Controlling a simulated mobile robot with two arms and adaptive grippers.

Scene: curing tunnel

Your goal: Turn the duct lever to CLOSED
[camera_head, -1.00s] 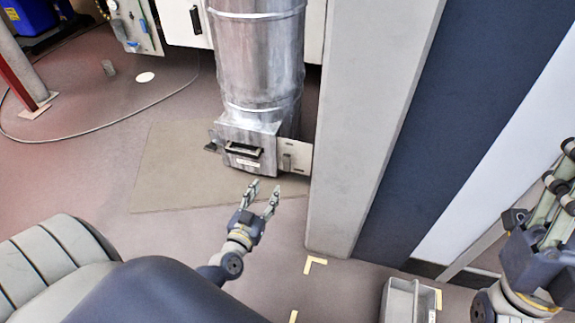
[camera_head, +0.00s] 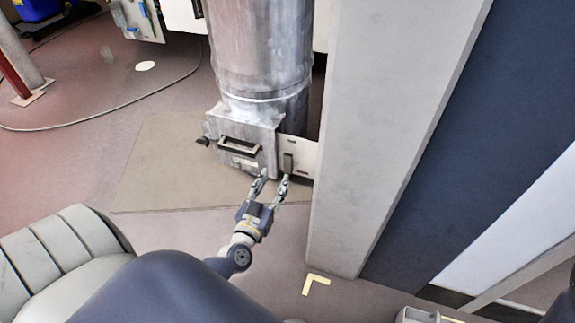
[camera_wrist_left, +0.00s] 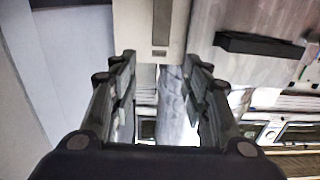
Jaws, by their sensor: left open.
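The metal duct (camera_head: 262,60) comes down to a box (camera_head: 245,132) near the floor. A pale plate (camera_head: 304,158) sticks out at the box's right and carries a narrow upright grey-green bar (camera_head: 288,162), which looks like the lever. It also shows in the left wrist view as a grey-brown bar (camera_wrist_left: 162,22). I cannot read any position marking. My left gripper (camera_head: 272,178) is open, its fingertips just below and in front of the plate. In the left wrist view the open fingers (camera_wrist_left: 163,75) point toward the bar, with nothing between them. My right gripper is out of view.
A dark pull handle (camera_head: 240,147) sits on the box front, and a dark knob (camera_head: 203,141) at its left side. A wide grey pillar (camera_head: 385,110) stands close right of the plate. A cable (camera_head: 110,117) lies on the floor at left. Floor before the box is clear.

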